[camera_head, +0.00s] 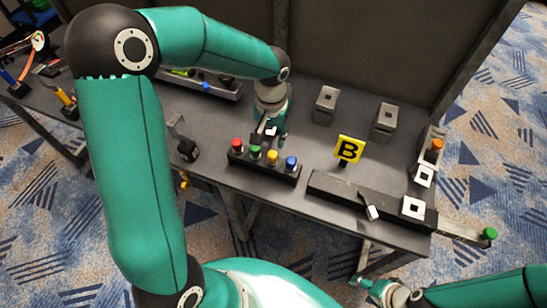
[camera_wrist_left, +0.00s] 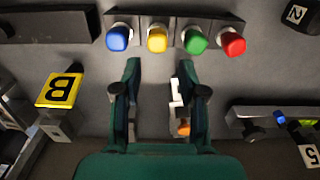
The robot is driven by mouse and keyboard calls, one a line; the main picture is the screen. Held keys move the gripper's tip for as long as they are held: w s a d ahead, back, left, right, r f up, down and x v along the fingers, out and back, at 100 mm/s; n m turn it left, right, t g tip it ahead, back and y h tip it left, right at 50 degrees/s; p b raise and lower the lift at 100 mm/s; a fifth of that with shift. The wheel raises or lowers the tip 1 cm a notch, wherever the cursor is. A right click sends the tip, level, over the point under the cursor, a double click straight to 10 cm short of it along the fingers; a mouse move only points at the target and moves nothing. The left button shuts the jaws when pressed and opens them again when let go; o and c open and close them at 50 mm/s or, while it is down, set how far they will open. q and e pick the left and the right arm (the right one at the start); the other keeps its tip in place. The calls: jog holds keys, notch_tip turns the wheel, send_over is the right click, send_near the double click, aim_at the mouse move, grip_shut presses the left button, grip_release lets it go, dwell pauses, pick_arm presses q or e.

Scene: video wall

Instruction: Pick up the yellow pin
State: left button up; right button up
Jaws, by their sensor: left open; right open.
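The yellow pin (camera_head: 272,156) stands upright in a dark block (camera_head: 262,170), between the green pin (camera_head: 255,152) and the blue pin (camera_head: 291,162). The red pin (camera_head: 237,144) is at the block's left end. In the left wrist view, the yellow pin (camera_wrist_left: 157,38) shows just beyond the fingertips, roughly between them and a little left. My left gripper (camera_head: 268,137) is open and empty, behind the block; its spread fingers also show in the wrist view (camera_wrist_left: 160,68). My right gripper (camera_head: 372,290) is open, low in front of the table, far from the pins.
A yellow "B" sign (camera_head: 348,149) stands right of the block. A long dark bar with a white square (camera_head: 413,208) lies at the right front. Two grey blocks (camera_head: 325,105) (camera_head: 386,121) stand behind. An orange pin (camera_head: 437,145) and a green-capped one (camera_head: 490,233) are at right.

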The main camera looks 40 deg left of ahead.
aim_at(273, 153)
pick_arm(q)
jog(key=f, duration=0.3)
jog(key=f+p, duration=0.1)
jog(key=f, duration=0.4)
jog(key=shift+s+d+f, duration=0.15)
jog(key=shift+d+f, duration=0.1)
jog(key=shift+f, duration=0.1)
grip_shut()
